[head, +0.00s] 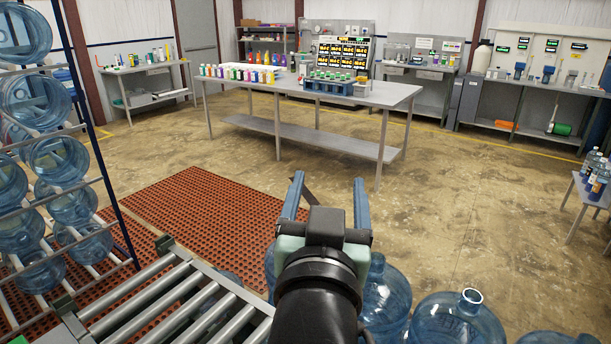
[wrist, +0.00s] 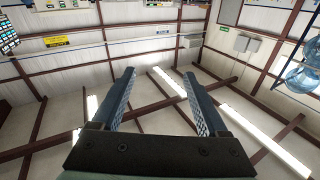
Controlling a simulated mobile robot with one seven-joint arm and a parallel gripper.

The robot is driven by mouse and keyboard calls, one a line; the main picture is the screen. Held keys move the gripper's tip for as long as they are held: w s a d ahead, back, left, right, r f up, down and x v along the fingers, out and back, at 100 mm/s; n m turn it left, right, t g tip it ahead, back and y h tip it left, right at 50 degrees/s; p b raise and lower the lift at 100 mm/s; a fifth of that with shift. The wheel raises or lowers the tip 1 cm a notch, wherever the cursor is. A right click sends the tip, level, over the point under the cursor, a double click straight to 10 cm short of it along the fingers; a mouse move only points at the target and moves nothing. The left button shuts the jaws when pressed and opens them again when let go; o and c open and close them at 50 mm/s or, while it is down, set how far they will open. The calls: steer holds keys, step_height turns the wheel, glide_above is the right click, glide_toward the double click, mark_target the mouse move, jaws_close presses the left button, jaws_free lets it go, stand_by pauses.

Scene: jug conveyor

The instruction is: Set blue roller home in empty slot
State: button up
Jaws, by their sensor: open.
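My gripper (head: 328,195) is raised in the lower middle of the head view, its two blue fingers spread apart with nothing between them. The wrist view also shows my gripper (wrist: 158,78) open and empty, facing the wall and ceiling. The roller conveyor (head: 172,306) is at the lower left of the head view, left of my gripper and partly cut off by the bottom edge. Its visible rollers are grey metal. I cannot make out the blue roller or the empty slot in either view.
A rack of blue water jugs (head: 58,160) stands at the left. More jugs (head: 455,318) stand at the lower right, close to my arm. A red perforated mat (head: 205,215) lies beyond the conveyor. A grey table (head: 372,97) with bottles stands farther back. The concrete floor between is clear.

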steer(key=s+a+r+n+t+y, duration=0.1)
steer(key=s+r+t, duration=0.3)
steer(key=r, duration=0.7)
steer(key=s+a+r+n+t+y, duration=0.1)
steer(key=s+r+t, duration=0.3)
steer(key=s+r, duration=0.4)
step_height(320, 180, up, 4)
steer(key=shift+s+a+f+t, duration=0.25)
steer(key=shift+s+a+t, duration=0.1)
steer(key=shift+a+t, duration=0.05)
